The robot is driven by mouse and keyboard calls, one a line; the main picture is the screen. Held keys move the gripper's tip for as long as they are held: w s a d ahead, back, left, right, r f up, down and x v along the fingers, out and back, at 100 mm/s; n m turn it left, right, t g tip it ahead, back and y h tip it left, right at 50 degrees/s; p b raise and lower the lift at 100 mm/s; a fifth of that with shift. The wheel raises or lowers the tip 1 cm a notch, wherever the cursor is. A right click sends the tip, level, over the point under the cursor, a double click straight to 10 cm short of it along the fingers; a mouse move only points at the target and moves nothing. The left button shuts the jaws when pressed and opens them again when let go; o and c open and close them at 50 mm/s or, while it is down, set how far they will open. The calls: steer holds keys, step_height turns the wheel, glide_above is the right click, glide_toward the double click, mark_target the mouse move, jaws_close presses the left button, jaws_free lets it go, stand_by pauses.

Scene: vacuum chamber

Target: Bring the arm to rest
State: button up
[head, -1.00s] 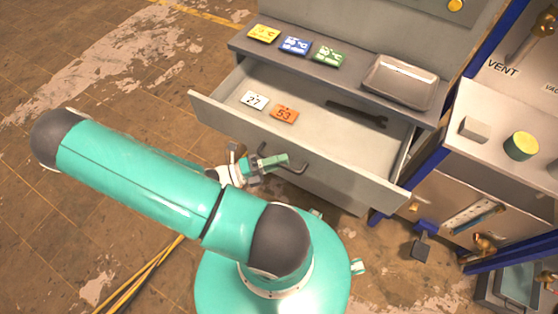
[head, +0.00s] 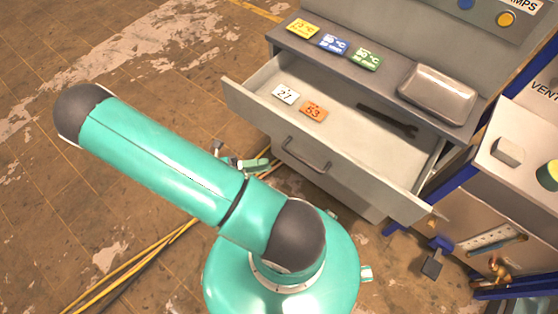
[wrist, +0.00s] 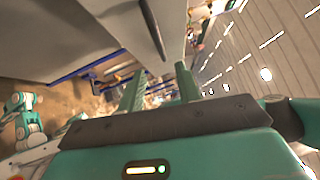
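My gripper (head: 262,163) shows small in the head view, partly behind my teal arm, left of the open drawer's handle (head: 308,158) and clear of it. In the wrist view its two teal fingers (wrist: 160,88) stand apart with nothing between them. The grey drawer (head: 330,145) is pulled out. Inside lie a white tag marked 27 (head: 285,94), an orange tag marked 53 (head: 313,111) and a dark wrench (head: 388,120). My arm is bent, with its elbow out to the left.
Yellow, blue and green cards (head: 334,43) and a metal tray (head: 437,93) sit on the ledge above the drawer. A bench with a grey block (head: 507,151) stands at right. Yellow cables (head: 140,264) lie on the floor at lower left. Open floor (head: 150,70) lies left of the drawer.

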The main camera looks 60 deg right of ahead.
steer(key=shift+v, duration=0.85)
steer(key=w+a+r+m+t+y, duration=0.4)
steer(key=a+r+m+t+y, duration=0.1)
steer(key=r+m, duration=0.3)
steer(key=w+a+r+m+t+y, duration=0.3)
steer(key=a+r+m+t+y, duration=0.15)
steer(key=r+m, duration=0.3)
steer(key=a+r+m+t+y, duration=0.1)
steer(key=a+r+m+t, duration=0.1)
steer(key=r, duration=0.3)
steer(key=s+a+r+m+t, duration=0.1)
steer(key=a+r+m+t, duration=0.1)
steer(key=r+m+t, duration=0.2)
steer(key=a+r+m+t+y, duration=0.1)
steer(key=a+r+m+t, duration=0.1)
steer(key=r+t, duration=0.3)
step_height(320, 180, up, 3)
steer(key=shift+s+a+r+m+y, duration=0.1)
steer(key=shift+s+a+m+y, duration=0.05)
steer(key=shift+a+m+y, duration=0.25)
